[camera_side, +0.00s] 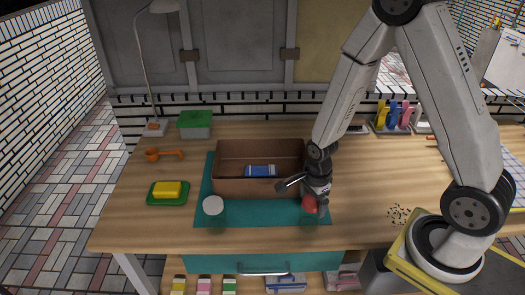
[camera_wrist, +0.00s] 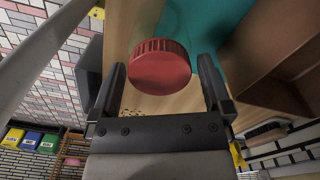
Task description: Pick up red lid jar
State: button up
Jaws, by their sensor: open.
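The red lid jar has a ribbed red lid, seen in the wrist view (camera_wrist: 160,66), and a clear body that shows faintly beyond the lid. In the side view the red lid (camera_side: 309,204) is at the right front of the teal mat (camera_side: 255,214). My gripper (camera_side: 300,192) is just above and beside the jar, partly hiding it. In the wrist view my gripper (camera_wrist: 161,85) is open, with one dark finger on each side of the lid and gaps showing. No grip on the jar is visible.
A brown box (camera_side: 232,187) holding a blue item (camera_side: 261,171) stands close behind the jar. A white-lidded jar (camera_side: 213,205) is to the left. A yellow block on a green dish (camera_side: 167,191), an orange scoop (camera_side: 164,154) and a green-lidded container (camera_side: 195,124) are farther left.

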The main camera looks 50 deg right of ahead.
jog(key=shift+f, duration=0.55)
jog(key=shift+c, duration=0.2)
jog(key=c, duration=1.1)
